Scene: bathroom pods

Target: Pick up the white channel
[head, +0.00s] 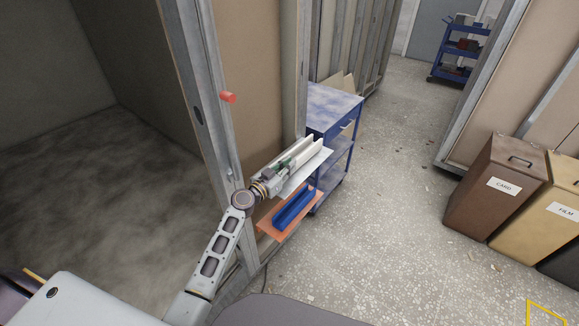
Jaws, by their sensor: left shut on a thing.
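The white channel (306,151) is a long, light trough just beyond my left gripper (288,164). My left arm comes up from the bottom of the head view, and the gripper is shut on the near end of the channel. The fingers partly hide that end. The channel lies over a white shelf board (314,169); I cannot tell whether it touches the board or is a little above it. My right gripper is not in view.
A blue channel (293,208) lies on an orange board (266,224) below. A blue cart (333,103) stands just behind.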

